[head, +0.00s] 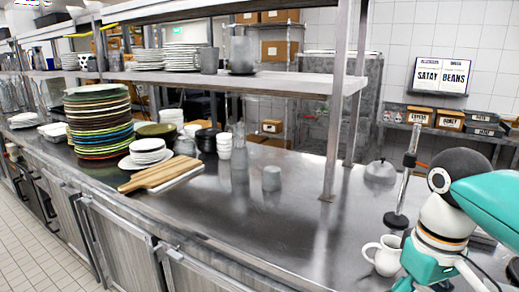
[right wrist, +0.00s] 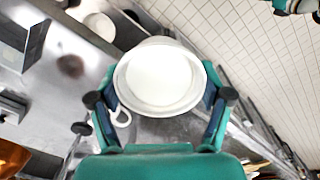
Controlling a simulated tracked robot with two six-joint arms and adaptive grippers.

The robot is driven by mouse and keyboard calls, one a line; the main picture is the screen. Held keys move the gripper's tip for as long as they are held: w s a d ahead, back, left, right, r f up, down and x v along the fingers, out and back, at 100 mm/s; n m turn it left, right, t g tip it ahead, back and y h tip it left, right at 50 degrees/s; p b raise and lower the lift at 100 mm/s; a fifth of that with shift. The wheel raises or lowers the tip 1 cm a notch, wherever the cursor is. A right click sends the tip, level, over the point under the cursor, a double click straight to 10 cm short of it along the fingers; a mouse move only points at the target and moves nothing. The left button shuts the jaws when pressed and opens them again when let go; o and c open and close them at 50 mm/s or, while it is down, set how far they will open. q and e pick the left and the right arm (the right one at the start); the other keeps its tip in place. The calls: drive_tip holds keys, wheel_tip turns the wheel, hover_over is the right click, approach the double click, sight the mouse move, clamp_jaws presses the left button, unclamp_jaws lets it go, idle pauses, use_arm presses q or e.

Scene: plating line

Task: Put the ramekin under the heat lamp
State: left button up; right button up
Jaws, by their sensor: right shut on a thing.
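In the right wrist view, a white round dish with a raised rim, which looks like the ramekin (right wrist: 160,75), sits between the two fingers of my right gripper (right wrist: 161,98). The gripper is shut on it, and it appears upright with an empty inside. In the head view my right arm comes in at the lower right; its fingertips and the ramekin are hidden or out of frame. A chrome pole on a round black base (head: 396,220) may be the lamp's stand; no shade shows there. A copper, shade-like shape (right wrist: 12,158) is cut off at the wrist view's lower left. My left gripper is not seen.
A domed cover (head: 380,171) is behind the pole. Shelf posts (head: 335,110) rise from the steel counter. Plate stacks and a wooden board (head: 160,174) are left; mid-counter is mostly clear.

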drive_tip(key=w+a+f+m, duration=0.1)
drive_tip(key=w+f, duration=0.2)
drive_tip(key=f, duration=0.6)
drive_tip(key=w+a+f+p, duration=0.1)
drive_tip(key=w+a+f, duration=0.1)
drive_tip(key=f, duration=0.8)
drive_tip(key=w+a+f+m, duration=0.1)
drive_tip(key=w+f, duration=0.3)
drive_tip(key=f, duration=0.6)
drive_tip(key=shift+a+f+m, duration=0.2)
drive_tip(key=shift+a+m, duration=0.1)
drive_tip(key=shift+a, duration=0.15)
